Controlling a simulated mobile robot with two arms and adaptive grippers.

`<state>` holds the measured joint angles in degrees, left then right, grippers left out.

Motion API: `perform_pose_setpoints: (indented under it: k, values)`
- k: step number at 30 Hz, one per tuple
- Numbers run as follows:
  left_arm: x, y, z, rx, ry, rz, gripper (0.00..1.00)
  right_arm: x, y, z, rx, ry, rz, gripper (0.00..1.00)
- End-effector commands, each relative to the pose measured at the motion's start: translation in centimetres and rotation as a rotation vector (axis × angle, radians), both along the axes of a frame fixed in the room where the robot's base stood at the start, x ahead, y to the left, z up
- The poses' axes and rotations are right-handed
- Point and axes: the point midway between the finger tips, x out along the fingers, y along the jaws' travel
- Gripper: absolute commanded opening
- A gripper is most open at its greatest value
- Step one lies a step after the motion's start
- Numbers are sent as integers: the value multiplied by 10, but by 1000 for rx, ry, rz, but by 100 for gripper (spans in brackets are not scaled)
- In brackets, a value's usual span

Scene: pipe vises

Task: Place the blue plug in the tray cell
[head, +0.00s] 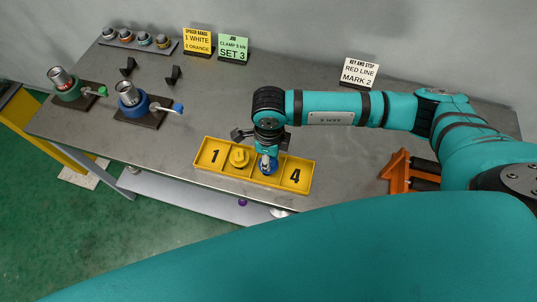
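The yellow tray (254,187) lies near the table's front edge, with "1" marked in its left cell and "4" in its right cell. A yellow plug (239,156) sits in the second cell. The blue plug (272,170) is at the third cell, under my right gripper (265,165). The gripper points down, with its fingertips at the plug and partly covering it. I cannot tell whether the fingers are closed on it or whether the plug touches the cell floor. My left gripper is out of view.
A green vise (67,92) and a blue vise (134,108) stand at the left. A rack of several plugs (138,42) and sign cards (197,41) are at the back. An orange stand (397,173) is at the right. The table centre is clear.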

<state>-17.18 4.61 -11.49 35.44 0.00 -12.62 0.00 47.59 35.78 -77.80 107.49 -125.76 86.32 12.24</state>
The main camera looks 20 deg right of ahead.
Motion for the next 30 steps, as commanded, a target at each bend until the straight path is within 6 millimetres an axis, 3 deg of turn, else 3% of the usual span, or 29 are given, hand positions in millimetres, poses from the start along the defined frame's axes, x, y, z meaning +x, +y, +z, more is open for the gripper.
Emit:
perform_pose_setpoints:
  k: [8, 9, 13, 25, 30]
  values:
    - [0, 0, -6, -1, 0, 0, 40, 0, 0, -5, 0, 0, 0, 0]
    - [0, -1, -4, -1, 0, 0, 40, 0, 0, -3, 0, 0, 0, 30]
    - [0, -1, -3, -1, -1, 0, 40, 0, 0, -2, -1, 1, -1, 47]
    - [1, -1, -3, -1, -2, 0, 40, 0, 0, 5, 0, -1, -1, 48]
    - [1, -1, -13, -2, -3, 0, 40, 2, 0, 34, 2, -6, 1, 48]
